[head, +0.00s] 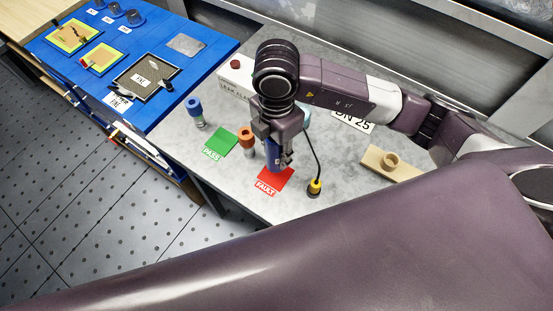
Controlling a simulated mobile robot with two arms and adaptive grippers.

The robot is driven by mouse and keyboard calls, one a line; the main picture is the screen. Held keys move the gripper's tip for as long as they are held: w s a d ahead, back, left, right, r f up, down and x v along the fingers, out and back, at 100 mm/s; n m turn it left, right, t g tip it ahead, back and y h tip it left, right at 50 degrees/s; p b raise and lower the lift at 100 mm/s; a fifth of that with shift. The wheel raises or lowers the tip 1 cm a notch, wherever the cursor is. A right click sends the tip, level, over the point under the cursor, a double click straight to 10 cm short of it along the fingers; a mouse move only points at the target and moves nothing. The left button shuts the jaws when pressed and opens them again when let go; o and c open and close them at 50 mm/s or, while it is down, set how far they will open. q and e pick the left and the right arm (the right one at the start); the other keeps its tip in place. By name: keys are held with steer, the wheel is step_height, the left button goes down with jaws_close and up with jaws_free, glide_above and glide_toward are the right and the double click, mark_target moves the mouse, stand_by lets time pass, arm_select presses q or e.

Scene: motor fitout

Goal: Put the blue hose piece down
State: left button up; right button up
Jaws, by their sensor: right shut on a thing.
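My right gripper (279,150) points down over the grey table and is shut on the blue hose piece (272,156). The blue hose piece is upright and partly hidden by the gripper. Its lower end is at the upper edge of the red FAULT mat (277,180); I cannot tell whether it touches the mat or hangs just above it. The green PASS mat (222,142) lies to the left and is bare. My left gripper is not in view.
A blue-topped piece (194,108) and an orange-topped piece (246,136) stand near the PASS mat. A black cable with a yellow end (315,187) is close on the right. A tan block with a ring (391,161) lies farther right. A blue bench (205,60) adjoins left.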

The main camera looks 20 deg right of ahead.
mark_target(277, 163)
step_height(277, 163, down, 5)
steer(key=shift+r+p, duration=0.1)
steer(key=shift+p, duration=0.35)
steer(key=shift+f, duration=0.25)
steer(key=shift+f, duration=0.15)
steer(key=o, duration=1.2)
steer(key=shift+o, duration=0.2)
